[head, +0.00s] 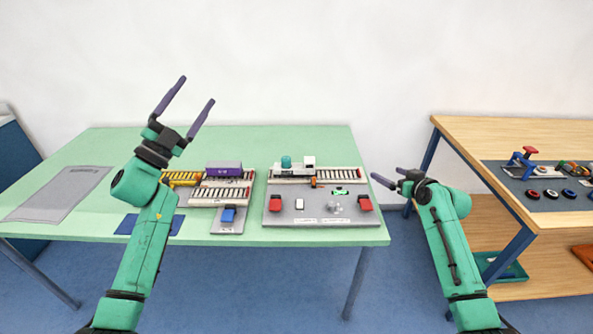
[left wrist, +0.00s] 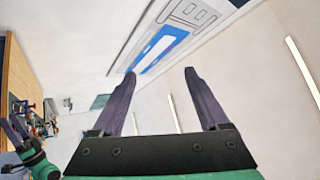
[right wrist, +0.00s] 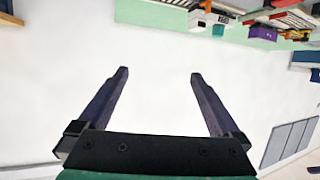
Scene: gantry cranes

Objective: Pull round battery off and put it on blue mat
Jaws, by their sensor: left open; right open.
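A teal round piece (head: 286,161), likely the round battery, stands on the back roller track next to a white block, on the right half of the green table. A dark blue mat (head: 126,224) lies at the table's front edge, partly hidden by my left arm. My left gripper (head: 198,90) is open and empty, raised high above the table with its fingers pointing up. My right gripper (head: 384,174) is open and empty, just off the table's right edge. No object is between the fingers in either wrist view.
A grey board (head: 320,208) with red blocks lies in front of the teal piece. A grey mat (head: 62,194) lies at left. A wooden workbench (head: 500,135) stands at right.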

